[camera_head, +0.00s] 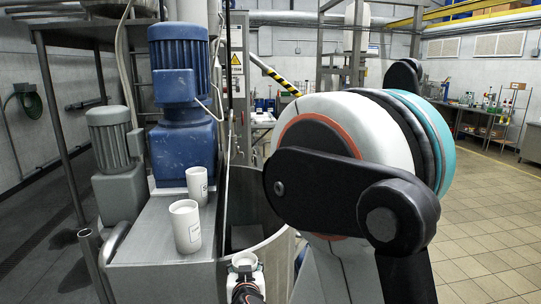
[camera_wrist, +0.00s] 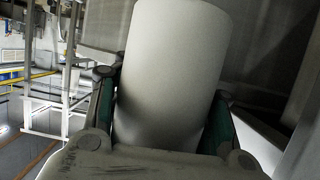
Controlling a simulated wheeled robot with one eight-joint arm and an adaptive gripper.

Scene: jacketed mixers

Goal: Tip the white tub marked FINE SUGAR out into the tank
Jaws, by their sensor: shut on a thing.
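A plain white tub (camera_wrist: 172,75) fills the middle of the wrist view, held between the two fingers of my gripper (camera_wrist: 165,125). No label shows on the side facing the wrist camera, so I cannot read its name. In the head view, the small dark and white end of my arm (camera_head: 246,285) is low in the middle, by the rim of the tank. The tank (camera_head: 272,248) is a grey metal vessel with a curved wall and open top, partly hidden by my arm. I cannot tell whether the tub is tilted.
Two white labelled tubs, one nearer (camera_head: 186,228) and one farther (camera_head: 197,186), stand on a metal ledge left of the tank; their labels are too small to read. A blue motor (camera_head: 182,130) and a grey motor (camera_head: 114,150) rise beside them. Tiled floor is open at right.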

